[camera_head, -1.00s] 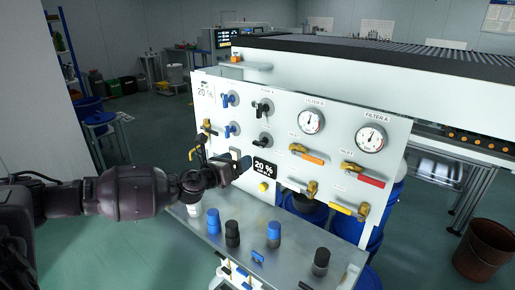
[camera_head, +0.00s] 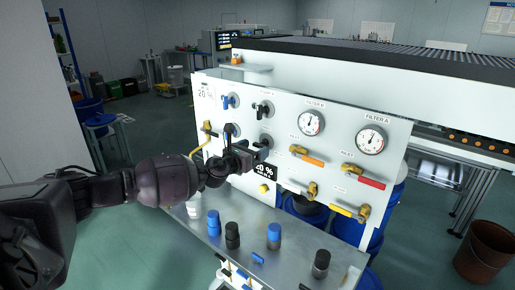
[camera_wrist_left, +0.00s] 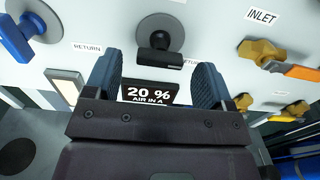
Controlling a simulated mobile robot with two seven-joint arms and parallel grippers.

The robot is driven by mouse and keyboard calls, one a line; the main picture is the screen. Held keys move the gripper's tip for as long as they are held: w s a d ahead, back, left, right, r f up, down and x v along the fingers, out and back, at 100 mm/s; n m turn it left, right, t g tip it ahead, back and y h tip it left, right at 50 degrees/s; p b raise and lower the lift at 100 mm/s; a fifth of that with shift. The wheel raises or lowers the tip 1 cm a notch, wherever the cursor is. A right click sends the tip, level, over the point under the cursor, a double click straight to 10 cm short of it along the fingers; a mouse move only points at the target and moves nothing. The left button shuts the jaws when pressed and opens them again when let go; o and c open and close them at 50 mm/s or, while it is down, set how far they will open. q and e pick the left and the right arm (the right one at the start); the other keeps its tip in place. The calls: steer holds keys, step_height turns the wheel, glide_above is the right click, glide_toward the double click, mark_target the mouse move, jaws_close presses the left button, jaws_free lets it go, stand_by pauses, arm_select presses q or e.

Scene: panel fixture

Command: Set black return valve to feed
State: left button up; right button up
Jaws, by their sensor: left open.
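The black return valve (camera_wrist_left: 160,48) sits on the white panel (camera_head: 345,150), with a grey round plate and a black handle lying about level in the left wrist view. A label partly reading RETURN is beside it. In the head view the valve (camera_head: 265,140) is just above my left gripper (camera_head: 260,154) and partly hidden by it. My left gripper is open, its two blue-grey fingers (camera_wrist_left: 158,82) pointing at the panel just below the valve handle; nothing shows between them but the 20 % display behind. I cannot tell whether a finger touches the handle.
A blue valve (camera_wrist_left: 28,35) is to the left of the black one. Another black valve (camera_head: 264,108) is above. Yellow valves with orange (camera_head: 312,158) and red (camera_head: 362,177) handles are to the right. Black and blue-capped bottles (camera_head: 274,236) stand on the grey shelf below.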

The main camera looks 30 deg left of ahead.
arm_select(q)
steer(key=shift+w+d, duration=0.1)
steer(key=shift+w, duration=0.9)
arm_select(e)
steer(key=shift+s+f, duration=0.35)
steer(key=shift+s, duration=0.15)
arm_select(q)
steer(key=shift+c, duration=0.2)
steer(key=c, duration=0.7)
steer(key=shift+c, duration=1)
arm_select(e)
steer(key=shift+w+r, duration=0.35)
steer(key=shift+w, duration=0.2)
